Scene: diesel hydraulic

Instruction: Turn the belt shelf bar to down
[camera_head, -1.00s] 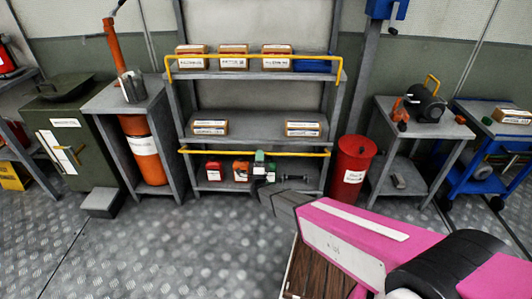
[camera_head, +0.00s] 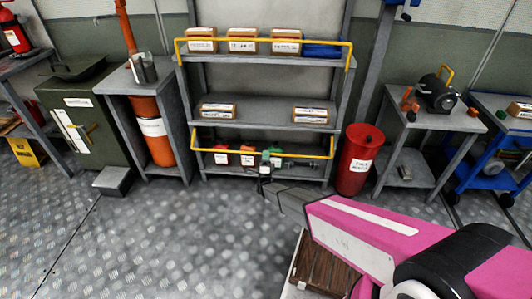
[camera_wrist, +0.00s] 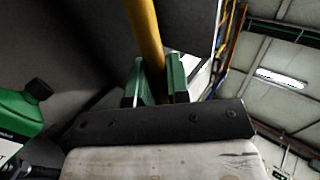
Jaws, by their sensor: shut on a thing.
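Two yellow bars cross the front of the grey shelf unit. The upper bar (camera_head: 262,40) runs in front of the top shelf. The lower bar (camera_head: 215,150) hangs below the middle shelf, in front of the bottom row of containers, with its side arms sloping down. My gripper (camera_head: 266,160) is at this lower bar, right of its middle. In the wrist view, the yellow bar (camera_wrist: 146,35) passes between the green fingers of my gripper (camera_wrist: 155,82), which are shut on it. The exact contact is small and partly hidden in the head view.
Red and green containers (camera_head: 221,158) stand on the bottom shelf just behind the bar. A red drum (camera_head: 358,165) stands right of the shelf. The floor in front is open.

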